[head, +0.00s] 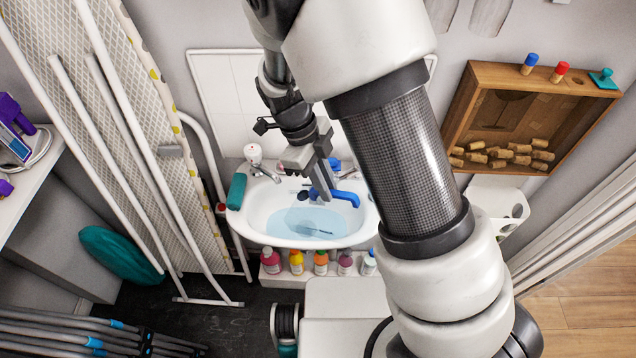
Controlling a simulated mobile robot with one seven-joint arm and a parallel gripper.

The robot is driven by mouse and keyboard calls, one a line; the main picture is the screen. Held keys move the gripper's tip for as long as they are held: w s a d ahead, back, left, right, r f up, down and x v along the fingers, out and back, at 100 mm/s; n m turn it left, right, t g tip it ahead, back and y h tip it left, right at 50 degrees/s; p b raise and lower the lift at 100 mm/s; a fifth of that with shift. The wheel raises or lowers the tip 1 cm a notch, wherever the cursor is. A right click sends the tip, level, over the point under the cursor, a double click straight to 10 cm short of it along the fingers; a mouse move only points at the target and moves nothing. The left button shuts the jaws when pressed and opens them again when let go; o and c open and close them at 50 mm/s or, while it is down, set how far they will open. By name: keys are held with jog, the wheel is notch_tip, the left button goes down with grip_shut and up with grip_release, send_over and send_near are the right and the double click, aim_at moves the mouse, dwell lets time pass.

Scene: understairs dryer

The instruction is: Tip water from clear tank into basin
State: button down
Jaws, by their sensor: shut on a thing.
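My gripper (322,186) is over the white basin (248,215), coming down from the top. It is shut on a blue handle-like part (345,196), which I take to be part of the clear tank. Below it, a pale blue see-through shape (308,222) shows within the basin's rim. I cannot tell how much of this is the tank's clear wall and how much is water in the basin. The tank's tilt and any stream of water cannot be made out. My arm hides the right side of the basin area.
Taps (254,155) and a teal block (237,191) are at the basin's back left. Several coloured bottles (296,261) stand along its front. An ironing board (165,130) leans at left. A wooden box with corks (560,118) hangs at right.

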aim_at(335, 192)
jog(key=shift+s+d+f+t+y+b, duration=0.1)
jog(key=shift+d+f+t+y+b, duration=0.25)
jog(key=shift+b, duration=0.5)
jog(key=shift+s+d+f+t+y+b, duration=0.1)
jog(key=shift+d+f+y+b, duration=0.05)
jog(key=shift+f+y+b, duration=0.55)
jog(key=b, duration=0.2)
jog(key=d+f+y+b, duration=0.1)
jog(key=b, duration=0.2)
jog(key=shift+s+t+y, duration=0.2)
jog(key=shift+t+y, duration=0.05)
jog(key=shift+t, duration=0.1)
notch_tip(335, 192, up, 6)
jog(key=p, duration=0.5)
jog(key=shift+f, duration=0.2)
